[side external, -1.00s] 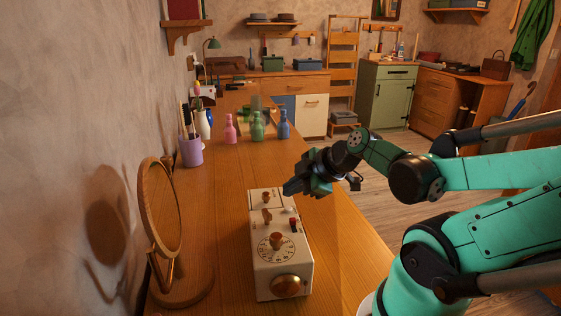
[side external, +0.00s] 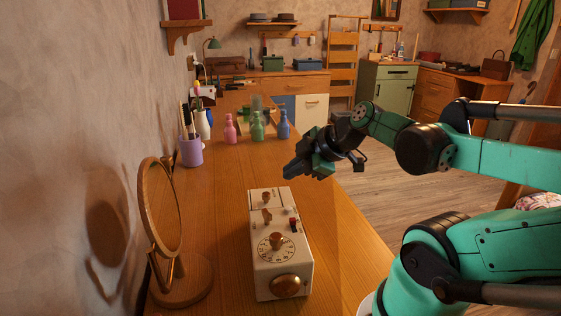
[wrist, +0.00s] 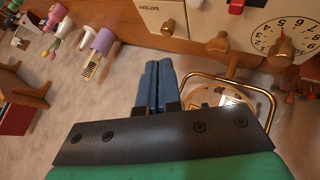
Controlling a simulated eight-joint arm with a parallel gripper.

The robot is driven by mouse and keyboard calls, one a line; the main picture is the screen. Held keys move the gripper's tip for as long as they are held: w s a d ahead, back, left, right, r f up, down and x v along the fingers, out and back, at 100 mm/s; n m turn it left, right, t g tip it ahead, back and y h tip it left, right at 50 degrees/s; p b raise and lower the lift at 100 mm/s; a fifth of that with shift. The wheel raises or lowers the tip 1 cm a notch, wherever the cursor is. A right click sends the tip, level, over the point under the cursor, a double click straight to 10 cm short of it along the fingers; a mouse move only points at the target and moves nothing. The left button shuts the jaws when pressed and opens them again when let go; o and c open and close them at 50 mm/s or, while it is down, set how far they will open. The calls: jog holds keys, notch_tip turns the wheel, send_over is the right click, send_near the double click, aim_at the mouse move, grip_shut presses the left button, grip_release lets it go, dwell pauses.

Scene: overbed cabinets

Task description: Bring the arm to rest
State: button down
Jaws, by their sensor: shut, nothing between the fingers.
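My gripper (side external: 289,174) is shut and empty. In the side external view it hangs in the air above the wooden counter, above and just beyond the far end of the white dial box. In the wrist view its two blue fingers (wrist: 158,84) lie side by side with no object between them. The white box (side external: 282,258) with a round numbered dial and wooden knobs stands on the counter, apart from the gripper. The box also shows at the top of the wrist view (wrist: 245,22).
A round wooden mirror (side external: 160,215) stands left of the box. A purple cup with brushes (side external: 191,152) and pink (side external: 229,131), green (side external: 257,130) and blue (side external: 283,126) bottles stand farther back. The counter (side external: 225,200) is clear between them and the box.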

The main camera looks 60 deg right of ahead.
jog(key=shift+w+a+f+m, duration=0.15)
jog(key=shift+a+m, duration=0.15)
jog(key=shift+a, duration=0.1)
jog(key=a+m, duration=0.2)
jog(key=a+f+m+g, duration=0.1)
jog(key=a+m, duration=0.1)
jog(key=a, duration=0.1)
jog(key=w+a+m+g, duration=0.1)
jog(key=a+m, duration=0.1)
jog(key=a, duration=0.1)
jog(key=shift+w+a+f+m+y, duration=0.1)
jog(key=shift+a+f+m+y, duration=0.2)
jog(key=shift+f+m, duration=0.1)
jog(key=shift+a+m, duration=0.3)
jog(key=shift+m, duration=0.1)
